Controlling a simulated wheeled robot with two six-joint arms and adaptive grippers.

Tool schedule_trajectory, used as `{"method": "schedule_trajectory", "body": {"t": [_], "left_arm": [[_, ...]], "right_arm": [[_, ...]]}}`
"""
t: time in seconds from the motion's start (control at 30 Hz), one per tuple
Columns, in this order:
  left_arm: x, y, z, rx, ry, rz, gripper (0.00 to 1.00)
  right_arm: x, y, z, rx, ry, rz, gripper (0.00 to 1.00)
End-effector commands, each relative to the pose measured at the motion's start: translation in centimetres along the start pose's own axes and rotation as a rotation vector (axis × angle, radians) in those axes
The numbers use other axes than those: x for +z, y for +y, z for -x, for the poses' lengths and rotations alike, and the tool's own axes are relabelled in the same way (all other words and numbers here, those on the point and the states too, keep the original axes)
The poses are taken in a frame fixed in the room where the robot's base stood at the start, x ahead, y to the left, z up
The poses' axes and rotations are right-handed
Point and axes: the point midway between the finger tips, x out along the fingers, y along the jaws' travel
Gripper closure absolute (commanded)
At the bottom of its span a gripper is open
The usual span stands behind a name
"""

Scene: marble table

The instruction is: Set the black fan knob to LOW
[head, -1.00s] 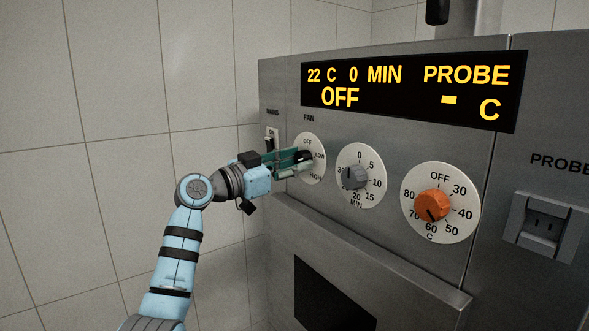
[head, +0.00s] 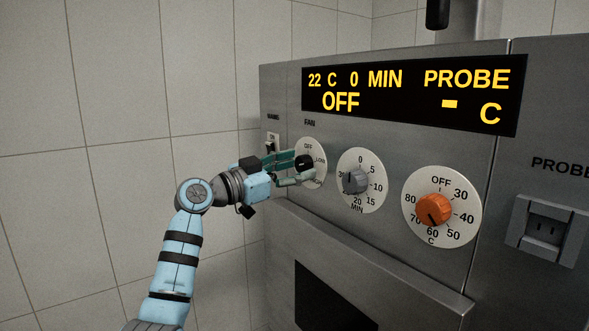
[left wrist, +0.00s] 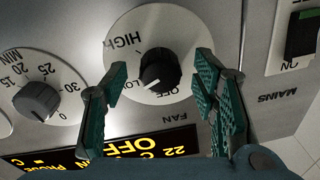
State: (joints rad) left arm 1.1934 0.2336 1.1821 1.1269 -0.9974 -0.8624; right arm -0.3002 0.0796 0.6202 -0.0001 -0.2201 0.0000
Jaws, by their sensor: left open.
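The black fan knob (head: 304,162) sits on a round white dial (head: 318,176) marked OFF, LOW and HIGH. In the left wrist view the knob (left wrist: 160,70) shows a white mark between the OFF and LOW labels. My left gripper (head: 303,168) is open at the fan dial. In the left wrist view its green fingers (left wrist: 162,64) stand on either side of the knob, with a visible gap to each. The fingers cover part of the dial in the head view. My right gripper is not in view.
A grey timer knob (head: 354,181) and an orange temperature knob (head: 433,208) lie to the right. The MAINS switch (head: 270,146) is close beside my left gripper. The display (head: 412,92) above reads 22 C, 0 MIN and OFF.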

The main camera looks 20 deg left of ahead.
Motion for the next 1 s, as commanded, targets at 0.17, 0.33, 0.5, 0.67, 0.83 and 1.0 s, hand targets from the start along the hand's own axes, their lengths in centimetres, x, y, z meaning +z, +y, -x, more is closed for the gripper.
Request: {"method": "schedule_trajectory", "body": {"t": [0.17, 0.33, 0.5, 0.67, 0.83, 1.0], "left_arm": [[0.0, -0.1, 0.8, -0.002, 0.000, -0.001, 0.46], [0.1, -0.1, 4.8, -0.004, -0.002, -0.006, 0.46], [0.2, -0.1, 9.5, -0.003, -0.004, -0.004, 0.46], [0.1, 0.0, 11.8, -0.001, -0.002, -0.001, 0.46], [0.0, 0.0, 12.1, 0.000, 0.000, 0.001, 0.46], [0.0, 0.0, 12.1, 0.000, 0.000, 0.000, 0.46]], "right_arm": [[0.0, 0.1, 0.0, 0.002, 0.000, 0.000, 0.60], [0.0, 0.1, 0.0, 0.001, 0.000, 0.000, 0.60], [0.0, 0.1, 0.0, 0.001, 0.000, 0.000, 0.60], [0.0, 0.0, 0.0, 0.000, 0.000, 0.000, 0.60], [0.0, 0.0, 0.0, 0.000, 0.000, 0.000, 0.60], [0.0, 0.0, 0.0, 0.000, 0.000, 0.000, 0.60]]}}
